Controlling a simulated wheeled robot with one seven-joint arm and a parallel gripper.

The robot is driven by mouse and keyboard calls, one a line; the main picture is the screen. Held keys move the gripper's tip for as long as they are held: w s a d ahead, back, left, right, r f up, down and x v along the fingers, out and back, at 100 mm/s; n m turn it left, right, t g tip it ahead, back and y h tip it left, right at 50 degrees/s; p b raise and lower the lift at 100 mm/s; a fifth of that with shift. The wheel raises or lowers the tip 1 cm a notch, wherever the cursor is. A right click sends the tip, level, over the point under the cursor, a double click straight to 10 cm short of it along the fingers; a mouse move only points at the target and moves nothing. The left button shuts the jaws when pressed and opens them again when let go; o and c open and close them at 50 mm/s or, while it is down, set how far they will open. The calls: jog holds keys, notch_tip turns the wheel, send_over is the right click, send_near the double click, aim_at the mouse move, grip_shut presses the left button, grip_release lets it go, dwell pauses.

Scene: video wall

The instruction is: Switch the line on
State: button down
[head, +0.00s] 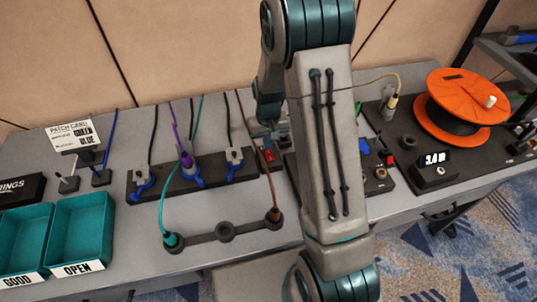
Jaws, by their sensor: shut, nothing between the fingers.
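A small red switch (268,155) sits on a dark base just left of my arm, at the right end of the dark socket strip. Its position, on or off, is too small to tell. My gripper (270,138) points down just behind and above the red switch, partly hidden by my own arm. It is shut and holds nothing. Whether it touches the switch, I cannot tell. Another small red part (388,158) shows right of my arm, on a dark panel (385,184) with round knobs or sockets.
The dark strip (160,187) carries several blue-handled clamps with cables. A black bar (224,232) with teal and brown cables lies in front. Teal trays (80,228) and a card (74,136) stand left. An orange reel (468,100) and a display (435,160) stand right.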

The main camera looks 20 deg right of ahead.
jog(key=shift+f+b, duration=0.7)
jog(key=shift+f, duration=0.25)
dwell(0.3)
jog(key=shift+r+p, duration=2.25)
jog(key=shift+r, duration=1.3)
jog(key=s+r+t, duration=0.3)
jog(key=s+r, duration=1.6)
jog(key=s, duration=0.2)
jog(key=shift+a+r, duration=0.15)
jog(key=shift+s, duration=0.1)
